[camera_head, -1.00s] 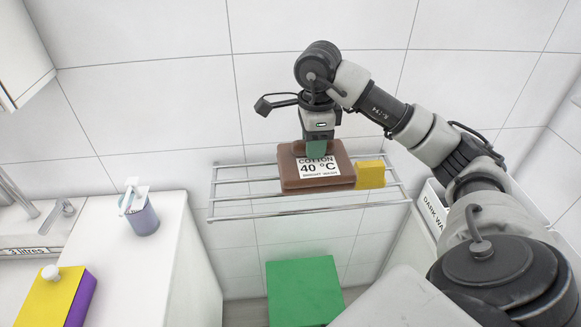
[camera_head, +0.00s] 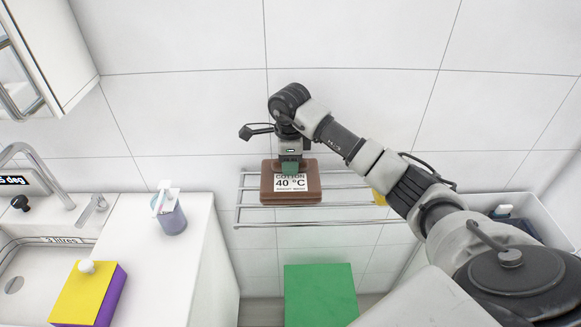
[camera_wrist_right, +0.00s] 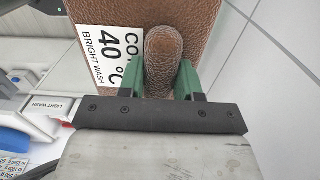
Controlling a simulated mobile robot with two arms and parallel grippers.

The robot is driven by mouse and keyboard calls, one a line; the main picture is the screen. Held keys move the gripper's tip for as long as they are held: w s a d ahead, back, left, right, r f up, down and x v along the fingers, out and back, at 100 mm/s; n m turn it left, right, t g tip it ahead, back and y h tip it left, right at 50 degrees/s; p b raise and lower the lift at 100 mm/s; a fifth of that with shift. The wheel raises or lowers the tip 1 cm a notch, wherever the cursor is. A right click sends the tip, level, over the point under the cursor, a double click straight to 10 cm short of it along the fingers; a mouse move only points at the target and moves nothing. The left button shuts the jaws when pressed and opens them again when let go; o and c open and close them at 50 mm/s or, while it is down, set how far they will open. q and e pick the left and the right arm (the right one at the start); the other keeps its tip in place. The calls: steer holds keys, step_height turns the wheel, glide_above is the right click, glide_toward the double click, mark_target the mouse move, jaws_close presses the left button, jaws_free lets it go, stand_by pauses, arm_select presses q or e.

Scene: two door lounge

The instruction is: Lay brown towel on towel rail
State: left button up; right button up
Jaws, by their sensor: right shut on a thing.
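The brown towel (camera_head: 310,190) is a folded block with a white label reading COTTON 40 °C. My right gripper (camera_head: 291,165) is above it. In the right wrist view its green fingers (camera_wrist_right: 165,72) are shut on a rounded brown knob on top of the towel (camera_wrist_right: 205,18). The towel rail (camera_head: 300,223), a rack of metal bars on the tiled wall, shows behind and below the towel. The towel overlaps its left part; I cannot tell whether it touches the bars. My left gripper is not in view.
A yellow item (camera_head: 379,196) is at the rail's right part, partly hidden by my arm. A green box (camera_head: 320,294) stands below. On the left are a counter (camera_head: 150,260) with a cup (camera_head: 172,217), a yellow-and-purple block (camera_head: 85,295) and a sink. A bin (camera_head: 540,215) is at right.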

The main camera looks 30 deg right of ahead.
step_height(320, 180, down, 2)
steer(key=shift+f+p, duration=0.25)
steer(key=shift+p, duration=0.2)
steer(key=shift+f, duration=0.3)
steer(key=shift+f, duration=0.2)
steer(key=o, duration=1.1)
steer(key=shift+r, duration=0.15)
